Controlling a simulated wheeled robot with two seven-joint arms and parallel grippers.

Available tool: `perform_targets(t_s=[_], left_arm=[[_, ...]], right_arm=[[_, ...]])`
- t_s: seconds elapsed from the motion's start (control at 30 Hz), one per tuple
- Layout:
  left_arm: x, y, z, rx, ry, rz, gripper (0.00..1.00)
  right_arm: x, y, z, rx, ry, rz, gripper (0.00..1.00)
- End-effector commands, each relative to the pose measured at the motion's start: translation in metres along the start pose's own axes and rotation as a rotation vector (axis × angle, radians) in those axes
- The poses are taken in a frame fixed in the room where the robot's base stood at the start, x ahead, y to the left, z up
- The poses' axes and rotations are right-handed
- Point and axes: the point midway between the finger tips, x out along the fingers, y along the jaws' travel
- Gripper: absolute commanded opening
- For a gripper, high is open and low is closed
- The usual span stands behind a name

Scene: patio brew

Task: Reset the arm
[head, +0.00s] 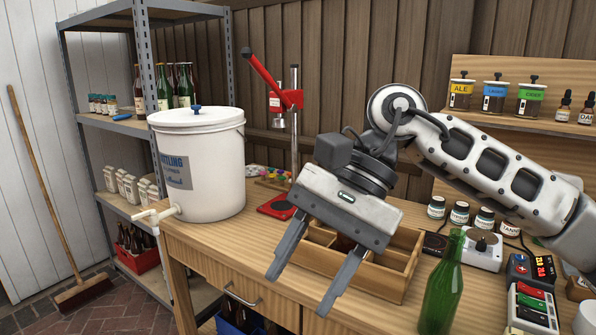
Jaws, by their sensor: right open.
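My right arm (490,165) comes in from the right above the wooden bench. My right gripper (300,283) is open and empty, its two fingers pointing down and toward the bench's front edge. It hangs in front of a wooden divided box (395,284) and hides part of it. A green glass bottle (442,290) stands upright on the bench to the right of the gripper, apart from it. My left gripper is not in view.
A white bottling bucket (215,170) with a tap stands at the bench's left end. A red bottle capper (278,88) stands behind the gripper. Small jars (459,213), a white scale-like device (482,250) and a red-and-blue meter (530,268) crowd the right side. A shelf rack (70,110) stands at left.

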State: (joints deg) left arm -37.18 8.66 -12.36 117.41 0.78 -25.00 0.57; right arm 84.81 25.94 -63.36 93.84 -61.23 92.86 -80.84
Motion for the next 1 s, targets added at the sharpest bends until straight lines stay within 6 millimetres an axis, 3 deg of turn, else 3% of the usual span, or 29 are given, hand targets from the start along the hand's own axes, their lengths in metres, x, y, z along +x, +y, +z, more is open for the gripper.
perform_targets(t_s=[0.1,0.2,0.37,0.47,0.57,0.67,0.77,0.8,0.9,1.0], left_arm=[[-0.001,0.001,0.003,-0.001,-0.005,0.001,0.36],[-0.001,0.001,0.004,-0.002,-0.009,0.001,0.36],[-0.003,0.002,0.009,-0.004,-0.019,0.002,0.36],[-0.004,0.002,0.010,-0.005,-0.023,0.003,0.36],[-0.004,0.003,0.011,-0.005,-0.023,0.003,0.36],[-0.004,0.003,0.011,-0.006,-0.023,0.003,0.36],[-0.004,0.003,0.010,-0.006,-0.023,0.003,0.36],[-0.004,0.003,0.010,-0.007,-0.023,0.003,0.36],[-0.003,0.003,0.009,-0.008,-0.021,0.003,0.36],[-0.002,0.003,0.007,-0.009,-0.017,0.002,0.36]], right_arm=[[0.033,-0.014,0.021,0.125,-0.260,-0.116,0.48],[0.049,-0.030,0.043,0.303,-0.556,-0.231,0.48],[0.042,-0.052,0.052,0.687,-1.083,-0.379,0.48],[0.030,-0.057,0.032,0.963,-1.418,-0.435,0.48],[0.024,-0.050,-0.007,1.253,-1.756,-0.464,0.48],[0.032,-0.028,-0.059,1.550,-2.099,-0.470,0.48],[0.058,0.011,-0.114,1.844,-2.450,-0.455,0.48],[0.072,0.030,-0.134,-1.798,2.381,0.409,0.48],[0.115,0.083,-0.171,-1.568,2.083,0.299,0.48],[0.162,0.138,-0.191,-1.347,1.822,0.221,0.48]])
